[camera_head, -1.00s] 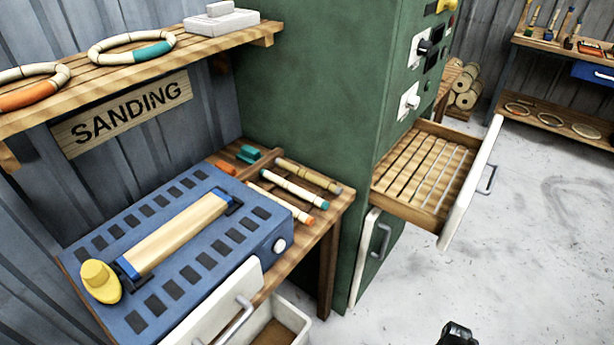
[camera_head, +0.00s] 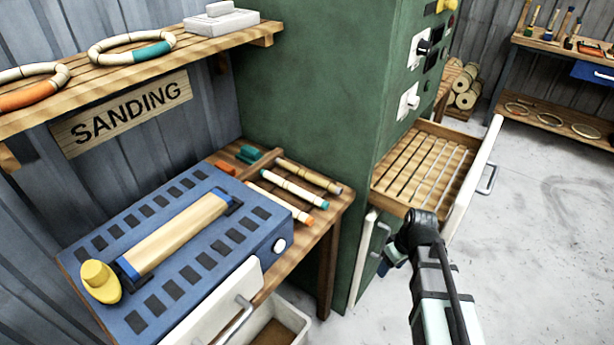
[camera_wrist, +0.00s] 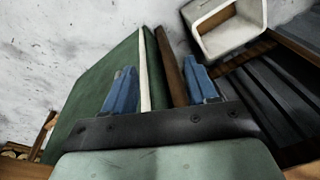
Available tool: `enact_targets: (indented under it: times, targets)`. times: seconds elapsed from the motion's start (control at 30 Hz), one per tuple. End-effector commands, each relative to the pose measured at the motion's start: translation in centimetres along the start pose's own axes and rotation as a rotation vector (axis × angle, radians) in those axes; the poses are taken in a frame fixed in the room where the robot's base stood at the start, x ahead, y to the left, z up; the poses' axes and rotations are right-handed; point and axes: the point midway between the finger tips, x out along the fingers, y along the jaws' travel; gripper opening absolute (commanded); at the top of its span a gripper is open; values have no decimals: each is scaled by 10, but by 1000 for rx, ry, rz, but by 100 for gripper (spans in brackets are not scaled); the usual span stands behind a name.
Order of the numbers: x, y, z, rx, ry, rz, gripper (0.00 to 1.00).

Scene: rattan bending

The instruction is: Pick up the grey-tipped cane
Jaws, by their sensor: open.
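The grey-tipped cane (camera_head: 308,175) lies on the wooden side bench beside the green cabinet in the head view. It is the rearmost of three canes, its grey tip toward the right edge. My gripper (camera_head: 386,266) is in front of the green cabinet, to the right of the bench and apart from the cane. In the wrist view its two blue fingers (camera_wrist: 161,88) stand wide apart with nothing held between them. The cane does not show in the wrist view.
A teal-tipped cane (camera_head: 296,190) and an orange-tipped cane (camera_head: 280,203) lie alongside. The green cabinet (camera_head: 310,80) rises right behind the bench. Its slatted drawer (camera_head: 425,165) stands open. A blue sanding machine (camera_head: 185,240) takes up the bench's left; a white drawer below is open.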

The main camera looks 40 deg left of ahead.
Motion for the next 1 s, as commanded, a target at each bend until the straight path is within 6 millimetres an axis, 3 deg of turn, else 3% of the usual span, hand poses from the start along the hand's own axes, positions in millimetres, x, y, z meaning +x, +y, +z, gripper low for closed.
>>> enact_targets:
  times: [0.03,0.47,0.7,0.9,1.0]
  targets:
    - [-15,-6,-17,-43,20,8,57]
    - [-133,-70,-136,-381,133,54,57]
    - [-202,-102,-240,-473,52,61,57]
    - [-238,-119,-302,-447,-63,69,57]
    - [-250,-125,-321,-430,-104,74,57]
